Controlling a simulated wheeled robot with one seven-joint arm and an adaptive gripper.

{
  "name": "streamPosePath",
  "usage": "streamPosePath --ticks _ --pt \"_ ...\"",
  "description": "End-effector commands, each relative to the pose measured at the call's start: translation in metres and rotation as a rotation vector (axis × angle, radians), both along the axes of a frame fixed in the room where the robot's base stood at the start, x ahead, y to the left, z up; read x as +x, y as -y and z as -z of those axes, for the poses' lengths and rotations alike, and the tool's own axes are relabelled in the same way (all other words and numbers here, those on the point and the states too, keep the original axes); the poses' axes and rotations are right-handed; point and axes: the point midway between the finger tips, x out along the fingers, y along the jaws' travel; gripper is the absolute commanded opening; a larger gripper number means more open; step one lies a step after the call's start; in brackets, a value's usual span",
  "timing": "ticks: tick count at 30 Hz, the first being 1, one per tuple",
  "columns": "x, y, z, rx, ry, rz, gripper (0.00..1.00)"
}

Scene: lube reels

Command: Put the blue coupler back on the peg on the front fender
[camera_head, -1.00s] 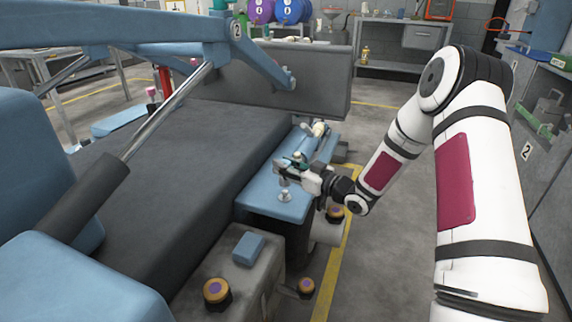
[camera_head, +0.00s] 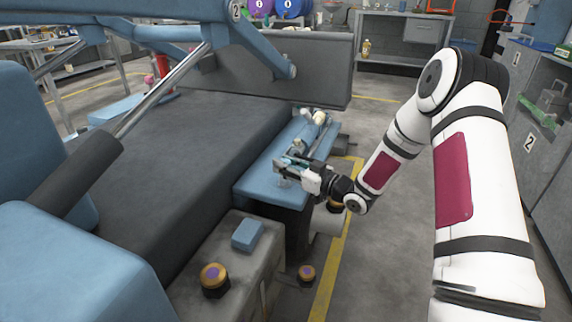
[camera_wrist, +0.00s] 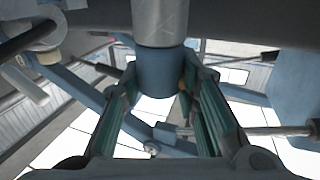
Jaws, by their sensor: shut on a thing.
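My gripper (camera_head: 284,166) is over the near end of the blue front fender (camera_head: 258,196), reaching in from the right. In the wrist view its teal-padded fingers (camera_wrist: 160,112) are shut on the blue coupler (camera_wrist: 157,73), a blue collar below a grey metal cylinder. In the head view the coupler is small and mostly hidden by the fingers. A pale upright peg (camera_head: 282,182) shows faintly just below the fingertips on the fender. I cannot tell whether the coupler touches it.
A rod with cream-coloured ends (camera_head: 320,118) lies at the fender's far end. A dark block (camera_head: 190,140) stands left of the fender. Amber-capped knobs (camera_head: 214,274) and a small blue block (camera_head: 248,235) are nearer. The floor (camera_head: 395,235) right of the fender is clear.

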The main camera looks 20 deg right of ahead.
Motion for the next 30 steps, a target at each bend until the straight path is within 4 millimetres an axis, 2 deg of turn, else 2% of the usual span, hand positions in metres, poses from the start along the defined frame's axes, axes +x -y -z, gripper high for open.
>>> streamPosePath --ticks 4,5,7,20,23,30 --pt "0.0 0.0 -0.001 0.0 0.001 0.0 0.0" --pt "0.0 0.0 -0.001 0.0 0.001 0.0 0.35" --pt "0.0 0.0 -0.001 0.0 0.001 0.0 0.51" --pt "-0.005 0.005 0.0 -0.001 -0.001 0.002 0.52" --pt "-0.016 0.013 0.0 -0.002 -0.002 0.003 0.52" --pt "-0.056 0.043 0.0 -0.001 -0.002 0.005 0.52"
